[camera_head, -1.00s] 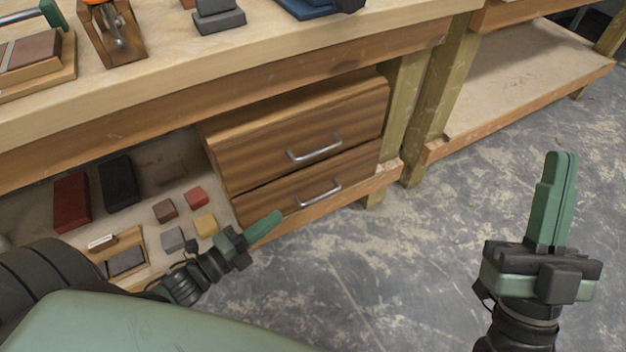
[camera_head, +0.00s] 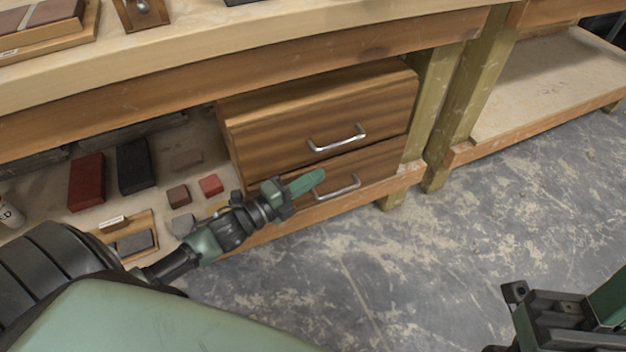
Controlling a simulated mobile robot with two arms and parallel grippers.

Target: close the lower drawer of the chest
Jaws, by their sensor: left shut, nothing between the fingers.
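The wooden chest (camera_head: 330,85) stands on the bench's lower shelf, with two drawers. The upper drawer (camera_head: 285,148) has a metal bar handle and looks shut. The lower drawer (camera_head: 385,160) has a similar handle (camera_head: 338,188); its front looks about in line with the upper one, and I cannot tell whether a small gap is left. My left gripper (camera_head: 312,178) is shut and empty, its green fingertips in front of the lower drawer, just left of its handle; contact is unclear. It hides the drawer's left part. My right gripper (camera_head: 608,298) is cut off at the lower right edge.
Left of the chest, the shelf holds a red block (camera_head: 87,182), a black block (camera_head: 135,166), several small blocks and a wooden tray (camera_head: 151,241). The benchtop (camera_head: 230,40) overhangs the chest. The floor (camera_head: 430,260) in front is clear.

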